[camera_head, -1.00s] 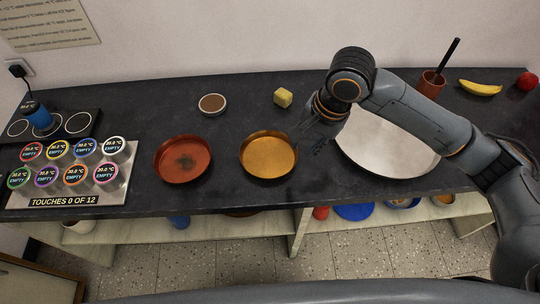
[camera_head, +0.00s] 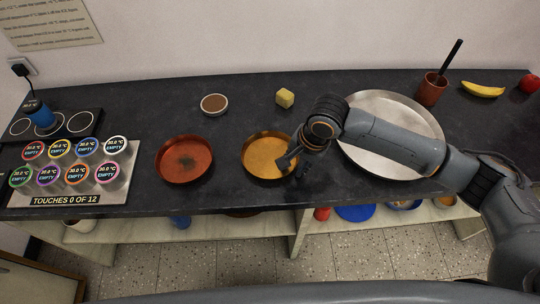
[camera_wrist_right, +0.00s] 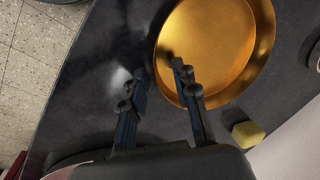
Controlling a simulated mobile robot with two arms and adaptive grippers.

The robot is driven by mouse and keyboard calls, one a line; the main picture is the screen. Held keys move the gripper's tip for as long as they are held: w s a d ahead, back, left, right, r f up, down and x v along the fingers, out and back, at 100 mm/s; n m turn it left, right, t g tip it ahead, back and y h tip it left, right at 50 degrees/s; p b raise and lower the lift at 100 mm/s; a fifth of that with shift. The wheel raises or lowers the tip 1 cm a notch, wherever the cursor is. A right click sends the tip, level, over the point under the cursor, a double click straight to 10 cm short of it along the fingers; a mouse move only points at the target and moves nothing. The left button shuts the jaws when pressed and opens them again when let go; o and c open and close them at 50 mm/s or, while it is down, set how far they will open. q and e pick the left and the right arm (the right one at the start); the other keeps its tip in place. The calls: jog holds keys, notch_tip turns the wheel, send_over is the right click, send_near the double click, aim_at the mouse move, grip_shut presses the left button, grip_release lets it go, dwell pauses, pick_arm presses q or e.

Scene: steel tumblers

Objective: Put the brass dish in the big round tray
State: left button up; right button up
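The brass dish (camera_head: 262,150), round and golden with a raised wall, sits on the dark counter left of the big round tray (camera_head: 385,102). It also fills the upper right of the right wrist view (camera_wrist_right: 220,45). The tray is silvery and shallow, partly covered by my right arm. My right gripper (camera_head: 292,164) is low at the dish's right edge in the head view. In the right wrist view its fingers (camera_wrist_right: 159,72) are apart, one over the dish's inside and one outside the rim. Contact cannot be told. My left gripper is not in view.
A red-brown dish (camera_head: 184,160) stands left of the brass dish. A yellow block (camera_head: 285,98) and a small brown-filled bowl (camera_head: 214,104) lie behind. A cup (camera_head: 432,90) with a dark stick, a banana (camera_head: 482,90) and a red fruit (camera_head: 529,83) are at the back right.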

grip_shut()
jog(key=shift+r, duration=0.15)
